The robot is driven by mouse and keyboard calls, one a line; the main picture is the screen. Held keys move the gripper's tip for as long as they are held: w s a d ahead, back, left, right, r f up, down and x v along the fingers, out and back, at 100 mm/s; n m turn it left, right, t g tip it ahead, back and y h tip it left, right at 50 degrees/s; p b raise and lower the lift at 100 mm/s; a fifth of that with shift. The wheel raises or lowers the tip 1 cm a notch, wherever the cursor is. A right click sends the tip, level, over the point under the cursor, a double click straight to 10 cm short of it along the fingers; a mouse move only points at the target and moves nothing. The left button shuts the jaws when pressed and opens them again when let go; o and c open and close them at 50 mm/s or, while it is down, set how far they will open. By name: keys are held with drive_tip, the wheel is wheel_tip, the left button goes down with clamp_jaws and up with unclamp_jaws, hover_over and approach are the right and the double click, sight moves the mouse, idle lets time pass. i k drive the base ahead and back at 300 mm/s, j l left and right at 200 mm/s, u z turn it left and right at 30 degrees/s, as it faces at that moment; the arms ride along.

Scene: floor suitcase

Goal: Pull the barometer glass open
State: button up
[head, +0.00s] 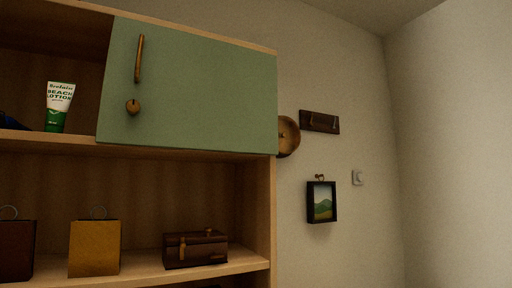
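A round brown object with a wooden-looking rim (290,136), which looks like the barometer, is on the wall just right of the shelf unit. The edge of the cabinet hides its left part. I cannot make out its glass or whether the glass is open or shut. My gripper is not in view.
The shelf unit has a green door (205,90) with a long handle and a knob. It holds a lotion tube (59,106), a yellow bag (94,248), a dark bag (17,250) and a brown chest (195,248). The wall holds a dark rack (319,122), a framed picture (322,203) and a switch (357,178).

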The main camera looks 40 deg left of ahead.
sight(287, 126)
drive_tip(key=i+l+u, duration=0.25)
drive_tip(key=i+u, duration=0.2)
drive_tip(key=i+l+u, duration=0.6)
drive_tip(key=l+u, duration=0.25)
drive_tip(key=i+l+u, duration=0.25)
drive_tip(key=l+u, duration=0.2)
